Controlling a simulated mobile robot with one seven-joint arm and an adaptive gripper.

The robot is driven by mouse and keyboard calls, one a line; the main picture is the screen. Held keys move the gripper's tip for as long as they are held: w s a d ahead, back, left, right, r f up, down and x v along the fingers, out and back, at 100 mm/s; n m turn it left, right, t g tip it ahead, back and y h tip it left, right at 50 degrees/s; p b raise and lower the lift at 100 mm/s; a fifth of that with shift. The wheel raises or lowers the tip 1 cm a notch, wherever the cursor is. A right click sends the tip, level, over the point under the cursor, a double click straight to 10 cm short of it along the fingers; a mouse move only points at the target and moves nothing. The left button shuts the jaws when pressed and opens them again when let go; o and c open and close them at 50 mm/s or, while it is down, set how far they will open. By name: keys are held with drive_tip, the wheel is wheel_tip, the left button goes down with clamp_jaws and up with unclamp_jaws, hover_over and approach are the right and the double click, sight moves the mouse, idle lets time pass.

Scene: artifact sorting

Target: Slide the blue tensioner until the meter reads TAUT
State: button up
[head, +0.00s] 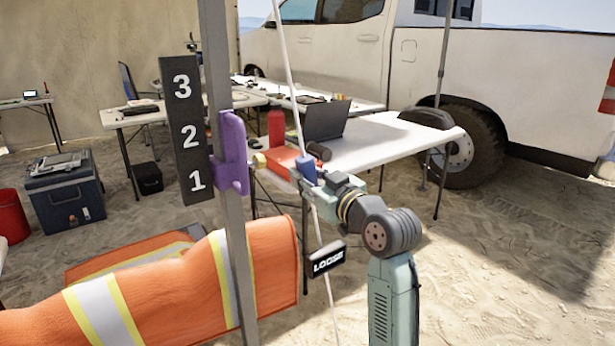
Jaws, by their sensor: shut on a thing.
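The blue tensioner (308,168) sits on a thin white rope (291,75) that runs down from the top of the head view, slanting to the right. My gripper (304,174) is at the tensioner and shut on it; my wrist partly hides the fingers. The meter (328,260) is a small black tag on the rope below my gripper, and it reads LOOSE. My arm comes up from the lower right.
A grey pole (222,100) stands left of the rope, with a purple clamp (232,150) and a black board (186,130) numbered 1 to 3. An orange reflective vest (265,265) is at lower left. A white table (400,140) with a laptop (326,120) stands behind my gripper.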

clamp_jaws()
drive_tip(key=shift+s+a+r+p, duration=0.15)
drive_tip(key=shift+r+p, duration=0.15)
drive_tip(key=shift+r, duration=0.45)
drive_tip(key=shift+s+a+r+p, duration=0.1)
drive_tip(key=shift+r+p, duration=0.15)
drive_tip(key=shift+r, duration=0.45)
drive_tip(key=shift+w, duration=0.1)
drive_tip(key=o, duration=1.1)
unclamp_jaws()
drive_tip(key=shift+f, duration=0.1)
drive_tip(key=shift+d, duration=0.15)
drive_tip(key=v, duration=1.2)
drive_tip(key=shift+f, duration=0.1)
